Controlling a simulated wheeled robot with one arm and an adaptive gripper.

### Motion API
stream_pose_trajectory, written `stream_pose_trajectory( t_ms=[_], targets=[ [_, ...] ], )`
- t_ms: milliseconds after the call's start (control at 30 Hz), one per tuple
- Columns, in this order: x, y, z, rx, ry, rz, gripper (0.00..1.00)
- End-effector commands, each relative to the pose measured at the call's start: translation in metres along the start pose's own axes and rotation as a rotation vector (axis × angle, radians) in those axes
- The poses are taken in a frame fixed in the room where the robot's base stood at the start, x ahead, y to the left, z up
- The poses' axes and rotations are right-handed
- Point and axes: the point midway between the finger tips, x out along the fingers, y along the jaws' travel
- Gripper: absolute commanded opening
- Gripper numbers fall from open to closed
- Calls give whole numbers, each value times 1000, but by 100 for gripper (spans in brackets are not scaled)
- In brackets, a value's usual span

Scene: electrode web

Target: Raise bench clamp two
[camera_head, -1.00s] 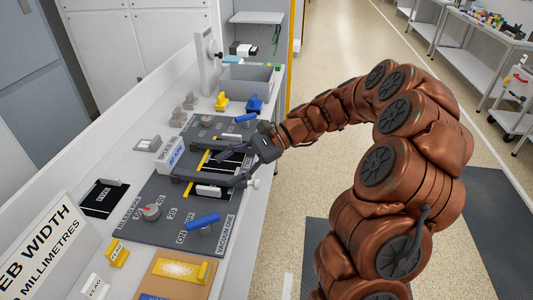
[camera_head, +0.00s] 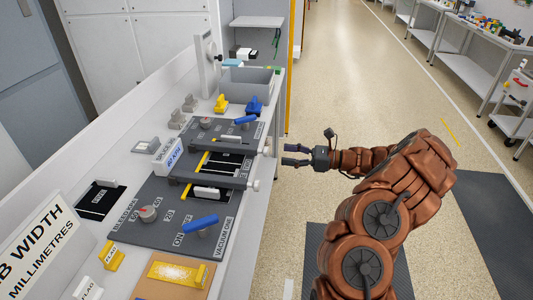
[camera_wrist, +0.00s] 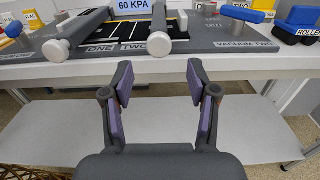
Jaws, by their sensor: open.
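Two dark clamp bars lie across the web bed on the grey plate, each with a round pale knob at the bench's front edge. Bench clamp two (camera_head: 240,147) appears to be the farther bar in the head view. In the wrist view, its knob (camera_wrist: 159,43) is beside the label TWO (camera_wrist: 133,46). The other clamp bar (camera_head: 215,178) is nearer, beside the label ONE (camera_wrist: 100,48) in the wrist view. Both bars look lowered, though their exact height is hard to tell. My gripper (camera_head: 288,155) is open and empty, apart from the bench, off its front edge.
Blue handles (camera_head: 201,222) stand on the plate at both ends of the bed. A white block reading 60 KPA (camera_head: 169,155) sits behind the bars. Yellow and blue pieces and a grey bin (camera_head: 247,80) stand at the far end. The floor aisle right is clear.

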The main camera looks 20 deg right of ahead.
Motion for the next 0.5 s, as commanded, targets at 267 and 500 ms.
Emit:
stream_pose_trajectory(
  t_ms=[267, 500],
  targets=[
    [38, 2, 2, 1, -1, 6, 59],
    [67, 1, 1, 0, 2, 5, 59]
  ],
)
